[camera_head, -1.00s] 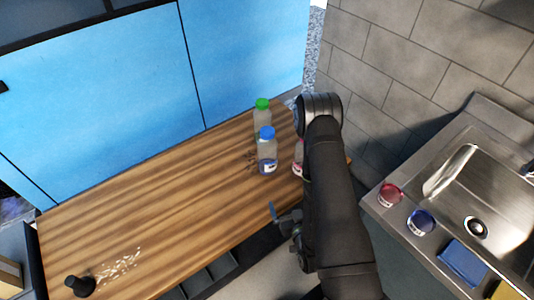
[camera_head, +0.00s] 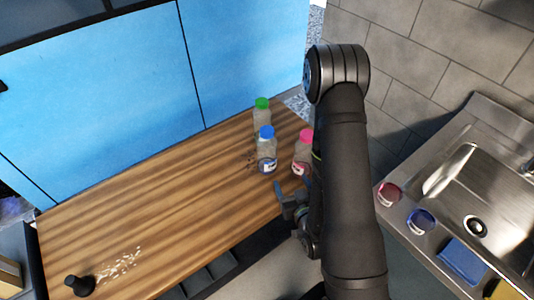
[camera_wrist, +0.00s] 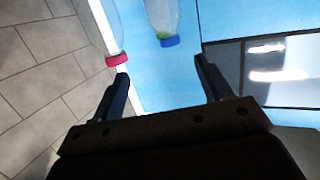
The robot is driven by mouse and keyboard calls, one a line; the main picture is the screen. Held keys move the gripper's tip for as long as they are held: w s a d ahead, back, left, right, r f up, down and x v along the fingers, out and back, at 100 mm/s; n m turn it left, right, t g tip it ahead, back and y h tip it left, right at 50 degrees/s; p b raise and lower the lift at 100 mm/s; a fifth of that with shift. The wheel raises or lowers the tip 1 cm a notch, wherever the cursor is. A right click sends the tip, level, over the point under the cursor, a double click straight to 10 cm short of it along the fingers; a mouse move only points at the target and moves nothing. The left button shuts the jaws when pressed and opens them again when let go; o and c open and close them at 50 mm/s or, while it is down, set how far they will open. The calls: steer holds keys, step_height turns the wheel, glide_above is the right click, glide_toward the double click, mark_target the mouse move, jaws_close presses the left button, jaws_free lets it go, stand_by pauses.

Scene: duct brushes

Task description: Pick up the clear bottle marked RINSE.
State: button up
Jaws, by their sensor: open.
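Three clear bottles stand on the wooden counter (camera_head: 150,210): a green-capped bottle (camera_head: 262,120) at the back, a blue-capped bottle (camera_head: 267,152) before it, and a pink-capped bottle (camera_head: 303,155) on the right. Their labels are too small to read, so I cannot tell which is marked RINSE. My gripper (camera_head: 290,193) is open and empty, just in front of the blue- and pink-capped bottles. In the wrist view its fingers (camera_wrist: 161,72) are apart; the pink cap (camera_wrist: 117,59) is near the left finger and the blue cap (camera_wrist: 170,41) is farther off, between the fingers.
My arm covers the counter's right end. A steel sink (camera_head: 490,180) is at the right, with a red-lidded jar (camera_head: 388,194), a blue-lidded jar (camera_head: 420,221) and a blue sponge (camera_head: 461,259). A black object (camera_head: 80,286) and pale crumbs (camera_head: 120,265) lie front left. The counter's middle is clear.

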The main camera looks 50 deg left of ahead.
step_height(320, 180, up, 21)
steer(key=r+n+g+h, duration=0.2)
steer(key=n+g+h, duration=0.4)
steer(key=n+h, duration=1.2)
glide_above(266, 130)
steer(key=n+y, duration=0.4)
steer(key=shift+h, duration=0.3)
steer(key=f, duration=1.7)
steer(key=shift+s+d, duration=0.25)
steer(key=shift+s, duration=0.05)
steer(key=shift+w+a+f, duration=0.1)
steer(key=shift+w+f, duration=0.05)
steer(key=shift+f, duration=1.3)
steer(key=shift+w+a+f, duration=0.1)
steer(key=shift+w+f, duration=0.05)
steer(key=shift+f, duration=1.3)
steer(key=c, duration=1.4)
steer(key=shift+r, duration=0.1)
